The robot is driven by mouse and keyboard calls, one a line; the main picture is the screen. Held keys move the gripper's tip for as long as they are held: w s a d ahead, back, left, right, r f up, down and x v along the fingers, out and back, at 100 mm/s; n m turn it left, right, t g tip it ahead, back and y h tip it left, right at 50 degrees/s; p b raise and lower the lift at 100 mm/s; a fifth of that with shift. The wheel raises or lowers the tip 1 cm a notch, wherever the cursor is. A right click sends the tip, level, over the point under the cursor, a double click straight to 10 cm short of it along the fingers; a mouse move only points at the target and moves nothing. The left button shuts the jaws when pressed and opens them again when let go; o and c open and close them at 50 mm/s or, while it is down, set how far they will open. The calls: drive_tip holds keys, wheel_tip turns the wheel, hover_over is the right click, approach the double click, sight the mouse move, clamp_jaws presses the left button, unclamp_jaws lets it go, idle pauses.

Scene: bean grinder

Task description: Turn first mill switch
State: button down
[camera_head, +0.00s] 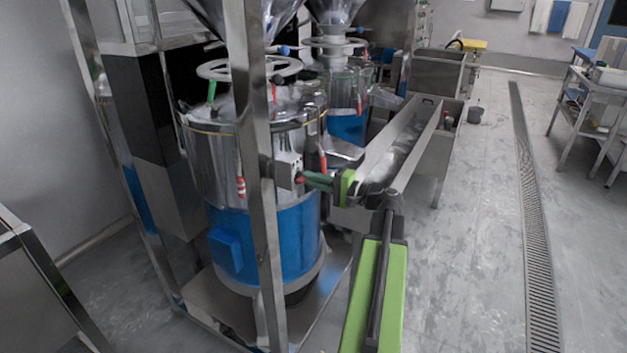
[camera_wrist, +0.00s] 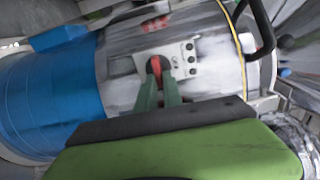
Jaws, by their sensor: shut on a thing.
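The first mill (camera_head: 255,165) is a steel drum with a blue lower half, standing behind a metal post. Its switch box (camera_head: 287,170) is a small pale plate on the drum side. My gripper (camera_head: 305,179) reaches the box from the right, with its green fingers at the plate. In the wrist view the switch plate (camera_wrist: 185,62) has a red switch knob (camera_wrist: 155,66) between the fingertips of my gripper (camera_wrist: 158,78). The fingers are shut on the knob and partly cover it. The knob's exact angle is hard to tell.
A metal frame post (camera_head: 262,200) stands in front of the mill, close left of my gripper. A second mill (camera_head: 345,95) is behind. A steel trough (camera_head: 400,140) lies right of the mill. Open floor (camera_head: 470,250) with a drain grate (camera_head: 530,220) is at right.

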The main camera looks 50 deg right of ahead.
drive_tip(key=c, duration=1.5)
unclamp_jaws()
drive_tip(key=v, duration=1.7)
drive_tip(key=shift+s, duration=0.2)
drive_tip(key=shift+f, duration=0.1)
